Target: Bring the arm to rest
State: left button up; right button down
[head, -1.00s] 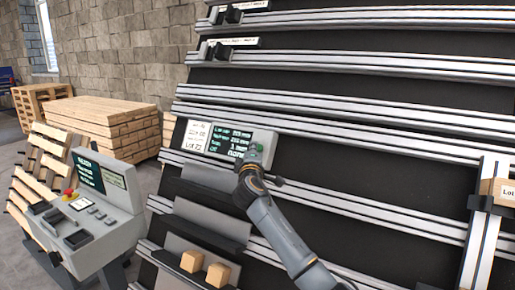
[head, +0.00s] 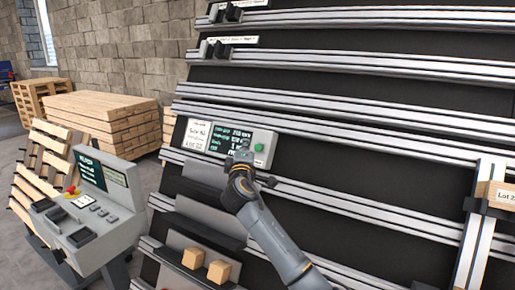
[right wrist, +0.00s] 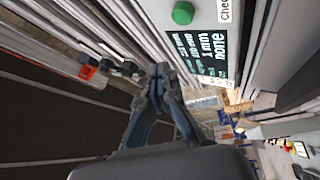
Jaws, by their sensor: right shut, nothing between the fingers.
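My right gripper (head: 243,150) is shut and empty in front of the control box on the rack. It also shows in the right wrist view (right wrist: 160,75), with its fingers together. The box carries a lit text display (head: 228,139) and a round green button (head: 259,147). In the head view the gripper covers part of the box between the display and the button. In the right wrist view the green button (right wrist: 183,13) stands clear of the fingers. My left gripper is not in view.
The rack has metal rails (head: 350,118). Below the box are grey ledges with two small wooden blocks (head: 219,270). A console (head: 92,213) with a screen and red button stands at left. Stacked timber (head: 100,122) is behind it.

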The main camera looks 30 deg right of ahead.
dwell(0.4)
jog(key=s+a+f+m+g+y, duration=0.2)
jog(key=s+a+f+g+y, duration=0.15)
jog(key=s+f, duration=0.9)
jog(key=s+a+f+m+g+y, duration=0.3)
jog(key=s+f, duration=0.5)
jog(key=f, duration=1)
jog(key=s+a+f+m+g+y, duration=0.1)
jog(key=s+a+f+g, duration=0.15)
jog(key=s, duration=0.65)
jog(key=s+a+f+m+g+y, duration=0.1)
jog(key=s+a+f+g, duration=0.15)
jog(key=s, duration=0.75)
jog(key=s+a+f+m+g+y, duration=0.15)
jog(key=s+a, duration=0.25)
jog(key=s, duration=0.5)
notch_tip(320, 180, down, 26)
jog(key=s+g, duration=0.2)
jog(key=s+d+f, duration=0.3)
jog(key=s+f, duration=1.3)
jog(key=f, duration=0.1)
jog(key=shift+s+f+n+g, duration=0.25)
jog(key=shift+s+n+g, duration=0.1)
jog(key=shift+g, duration=0.05)
